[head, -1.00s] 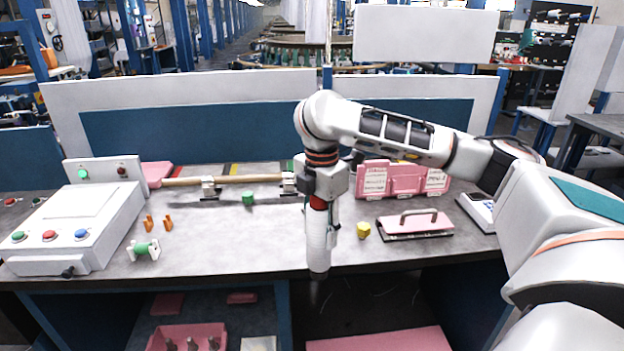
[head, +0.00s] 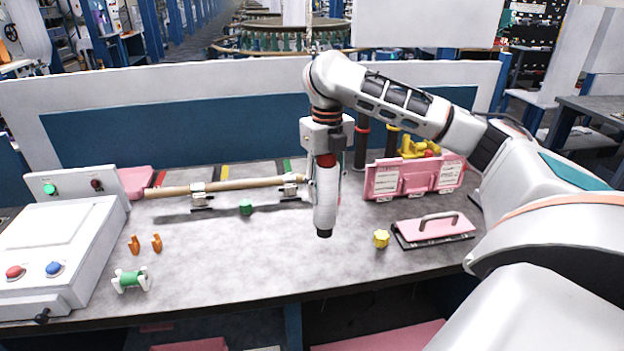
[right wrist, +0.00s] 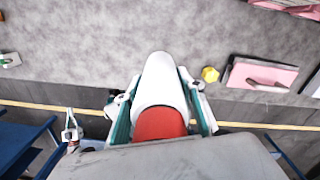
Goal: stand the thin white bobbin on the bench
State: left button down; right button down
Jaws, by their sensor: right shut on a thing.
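The thin white bobbin (head: 326,205), with a red upper end and a dark lower tip, hangs near upright from my right gripper (head: 327,152). In the right wrist view the bobbin (right wrist: 160,85) lies between the two fingers of the right gripper (right wrist: 162,108), which is shut on it. In the head view its lower tip shows against the grey bench top (head: 250,260); it looks clear of the surface, though the gap is hard to judge. My left gripper is not in view.
A yellow knob (head: 381,239) and a pink handled plate (head: 435,230) lie right of the bobbin. A pink case (head: 415,178) stands behind. A wooden rod (head: 235,187), green cube (head: 246,207), green-white spool (head: 131,279) and control box (head: 50,255) lie left. Open bench lies front-centre.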

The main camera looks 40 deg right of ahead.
aim_at(325, 205)
jog(key=shift+f, duration=0.55)
jog(key=shift+s+f, duration=0.15)
jog(key=shift+f, duration=1.3)
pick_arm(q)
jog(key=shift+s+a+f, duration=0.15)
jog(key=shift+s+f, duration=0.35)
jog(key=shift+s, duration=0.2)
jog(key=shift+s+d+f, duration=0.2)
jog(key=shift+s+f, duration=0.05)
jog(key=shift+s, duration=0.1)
pick_arm(e)
jog(key=shift+f, duration=0.45)
jog(key=c, duration=1.2)
grip_release()
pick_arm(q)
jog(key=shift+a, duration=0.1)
